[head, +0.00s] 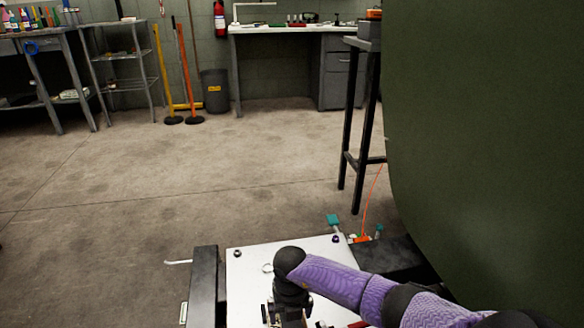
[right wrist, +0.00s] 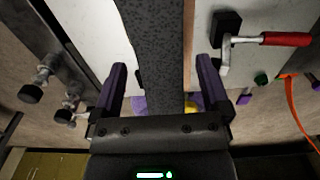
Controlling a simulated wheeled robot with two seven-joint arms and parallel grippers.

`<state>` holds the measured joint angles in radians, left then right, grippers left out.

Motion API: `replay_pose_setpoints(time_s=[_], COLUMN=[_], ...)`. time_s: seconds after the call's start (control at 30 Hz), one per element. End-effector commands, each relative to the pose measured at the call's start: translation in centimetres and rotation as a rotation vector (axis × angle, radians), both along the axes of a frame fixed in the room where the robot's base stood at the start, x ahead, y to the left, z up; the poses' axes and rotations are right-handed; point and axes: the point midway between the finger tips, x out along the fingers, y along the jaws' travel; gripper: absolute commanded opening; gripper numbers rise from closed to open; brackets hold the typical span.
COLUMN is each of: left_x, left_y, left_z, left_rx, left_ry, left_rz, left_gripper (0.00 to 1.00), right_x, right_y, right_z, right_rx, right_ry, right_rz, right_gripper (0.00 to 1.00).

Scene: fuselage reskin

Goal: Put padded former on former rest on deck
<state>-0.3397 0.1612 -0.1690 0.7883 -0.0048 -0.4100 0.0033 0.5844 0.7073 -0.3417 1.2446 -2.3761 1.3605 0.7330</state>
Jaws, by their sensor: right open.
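A long dark grey speckled bar, which looks like the padded former (right wrist: 152,45), runs down the middle of the right wrist view. My right gripper (right wrist: 161,78) is open, with one purple finger on each side of the bar and a gap on both sides. In the head view my right gripper (head: 288,314) is at the bottom edge, over the white deck (head: 243,262), with its fingertips cut off. Small purple and yellow parts show low beside the bar; I cannot tell whether they belong to the former rest. My left gripper is not in view.
A red-handled toggle clamp (right wrist: 285,39) stands right of the bar. Metal studs with black ends (right wrist: 45,72) are at the left. An orange cord (right wrist: 294,105) hangs at the right. A large green curved panel (head: 480,150) fills the head view's right side. Open floor (head: 150,190) lies beyond.

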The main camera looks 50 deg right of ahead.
Motion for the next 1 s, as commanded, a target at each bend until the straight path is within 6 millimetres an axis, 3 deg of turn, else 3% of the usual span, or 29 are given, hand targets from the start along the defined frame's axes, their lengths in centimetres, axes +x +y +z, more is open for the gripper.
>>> replay_pose_setpoints(time_s=[0.07,0.17,0.3,0.4,0.87,1.0], left_x=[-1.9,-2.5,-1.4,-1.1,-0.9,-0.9], left_y=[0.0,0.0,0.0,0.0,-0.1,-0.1], left_z=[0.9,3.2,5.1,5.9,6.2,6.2], left_rx=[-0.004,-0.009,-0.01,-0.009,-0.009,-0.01], left_ry=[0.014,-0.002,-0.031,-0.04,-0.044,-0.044], left_rz=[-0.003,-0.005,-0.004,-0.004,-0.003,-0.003], left_gripper=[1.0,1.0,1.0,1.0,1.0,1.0], right_x=[0.1,0.2,0.2,0.1,0.0,-0.4], right_y=[0.0,-0.1,-0.1,-0.1,0.0,1.3], right_z=[1.5,5.2,8.5,9.9,10.5,9.4], right_rx=[-0.001,-0.003,-0.003,-0.001,0.001,0.074], right_ry=[-0.006,-0.014,-0.011,-0.008,-0.001,-0.006], right_rz=[0.0,0.001,0.0,0.0,-0.001,-0.004], right_gripper=[0.96,0.96,0.96,0.96,0.96,0.96])
